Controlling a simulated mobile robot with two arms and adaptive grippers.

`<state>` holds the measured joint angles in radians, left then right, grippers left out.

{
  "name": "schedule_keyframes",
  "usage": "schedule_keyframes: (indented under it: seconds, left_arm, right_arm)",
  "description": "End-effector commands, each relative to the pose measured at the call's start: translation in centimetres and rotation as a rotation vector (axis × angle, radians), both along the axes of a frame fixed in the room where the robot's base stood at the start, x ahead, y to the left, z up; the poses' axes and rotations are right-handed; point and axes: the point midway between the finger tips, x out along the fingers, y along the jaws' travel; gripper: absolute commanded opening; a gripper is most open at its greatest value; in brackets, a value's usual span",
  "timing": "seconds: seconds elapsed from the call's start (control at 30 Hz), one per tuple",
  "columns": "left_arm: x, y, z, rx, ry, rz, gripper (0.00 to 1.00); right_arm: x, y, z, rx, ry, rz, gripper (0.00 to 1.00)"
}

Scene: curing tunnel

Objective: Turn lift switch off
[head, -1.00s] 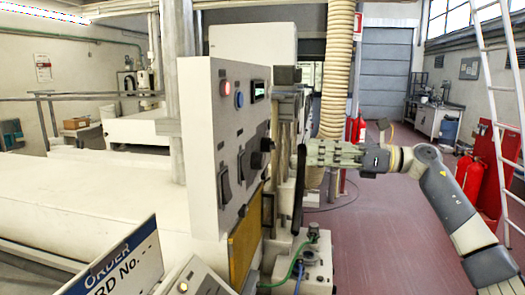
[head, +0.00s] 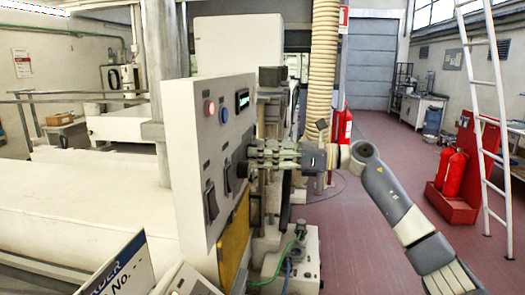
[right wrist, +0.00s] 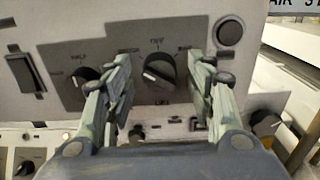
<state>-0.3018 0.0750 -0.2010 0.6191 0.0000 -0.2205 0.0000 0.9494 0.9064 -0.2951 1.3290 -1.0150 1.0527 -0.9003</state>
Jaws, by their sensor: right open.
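The white control panel (head: 185,130) stands at the middle left in the head view. A dark rotary switch (right wrist: 160,70) with a pale pointer line sits on a grey plate in the right wrist view, with small lettering above and below it. I cannot read all the lettering, so I cannot confirm that this is the lift switch. My right gripper (head: 253,156) is open at the panel's face. In the right wrist view my right gripper (right wrist: 163,80) has its fingers on either side of this switch; contact is unclear. My left gripper is not in view.
A second rotary switch (right wrist: 82,75) is left of the gripper, partly beside a finger. A rocker switch (right wrist: 25,72), a round button (right wrist: 229,32) and a lower right knob (right wrist: 265,122) are near. A ribbed hose (head: 323,70) hangs behind.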

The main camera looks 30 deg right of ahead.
Motion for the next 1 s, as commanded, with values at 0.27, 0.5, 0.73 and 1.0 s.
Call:
schedule_keyframes:
  seconds: [0.27,0.5,0.73,1.0]
  left_arm:
    - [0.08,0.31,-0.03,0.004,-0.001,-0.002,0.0]
    - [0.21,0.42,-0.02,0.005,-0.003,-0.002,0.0]
    - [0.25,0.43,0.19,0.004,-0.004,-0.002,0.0]
    - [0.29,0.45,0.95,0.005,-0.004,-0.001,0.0]
  right_arm:
    - [0.0,-0.02,-0.03,0.0,0.0,0.0,0.26]
    - [-0.01,-0.03,-0.02,0.001,0.001,0.0,0.06]
    - [-0.01,-0.03,0.01,0.021,0.029,-0.001,0.06]
    - [-0.03,-0.02,0.12,0.117,0.155,-0.001,0.06]
